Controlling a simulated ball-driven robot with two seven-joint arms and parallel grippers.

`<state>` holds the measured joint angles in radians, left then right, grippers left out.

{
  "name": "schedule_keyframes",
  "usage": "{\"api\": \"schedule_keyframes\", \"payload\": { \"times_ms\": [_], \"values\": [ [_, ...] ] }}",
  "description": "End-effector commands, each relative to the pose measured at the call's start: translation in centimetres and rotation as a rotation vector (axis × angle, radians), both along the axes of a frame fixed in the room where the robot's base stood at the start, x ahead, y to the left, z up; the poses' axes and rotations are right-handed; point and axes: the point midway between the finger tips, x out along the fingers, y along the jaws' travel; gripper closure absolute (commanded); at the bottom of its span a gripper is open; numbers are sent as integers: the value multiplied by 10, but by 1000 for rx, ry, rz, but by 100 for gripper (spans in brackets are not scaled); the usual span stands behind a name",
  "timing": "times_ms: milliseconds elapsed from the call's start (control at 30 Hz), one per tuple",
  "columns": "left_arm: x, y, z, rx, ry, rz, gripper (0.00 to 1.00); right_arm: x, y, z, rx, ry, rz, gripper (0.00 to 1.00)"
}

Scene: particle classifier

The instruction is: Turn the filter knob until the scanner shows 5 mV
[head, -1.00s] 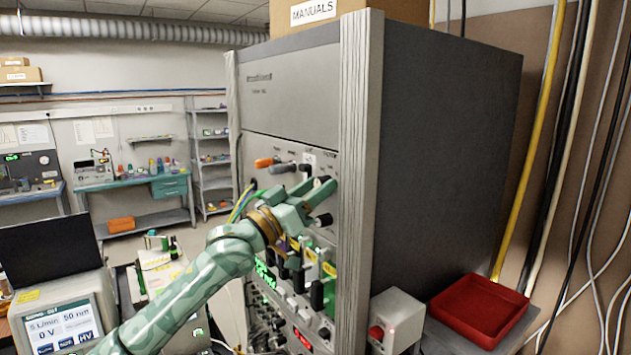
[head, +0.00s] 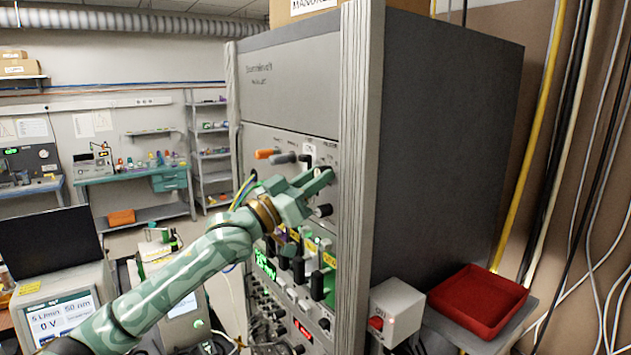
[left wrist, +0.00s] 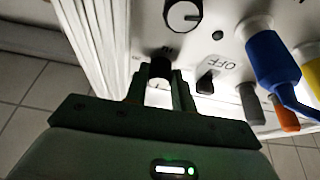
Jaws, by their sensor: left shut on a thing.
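My left gripper (head: 325,180) reaches to the upper front panel of the grey rack (head: 288,150). In the left wrist view its two fingers (left wrist: 160,85) stand either side of a black knob (left wrist: 159,70) and are shut on it. This knob is mostly hidden by the gripper in the head view. I cannot read which label belongs to it. My right gripper is not in view.
Switches and cables crowd the panel below. A classifier screen (head: 62,318) shows 0 V. A red tray (head: 477,300) lies at the right.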

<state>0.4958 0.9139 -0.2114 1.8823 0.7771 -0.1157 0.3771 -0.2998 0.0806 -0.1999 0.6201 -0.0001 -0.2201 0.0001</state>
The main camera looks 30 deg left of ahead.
Motion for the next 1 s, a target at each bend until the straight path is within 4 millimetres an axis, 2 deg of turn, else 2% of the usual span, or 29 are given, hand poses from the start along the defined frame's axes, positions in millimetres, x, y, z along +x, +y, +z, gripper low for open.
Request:
{"api": "schedule_keyframes", "payload": {
  "times_ms": [233, 600, 1000],
  "values": [
    [1, 3, 3, 188, -76, 2, 98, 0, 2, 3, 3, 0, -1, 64],
    [1, 4, 5, 450, -185, 0, 98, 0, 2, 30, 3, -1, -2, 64],
    [2, 4, 3, 592, -245, 0, 98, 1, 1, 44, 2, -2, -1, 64]
  ]
}}
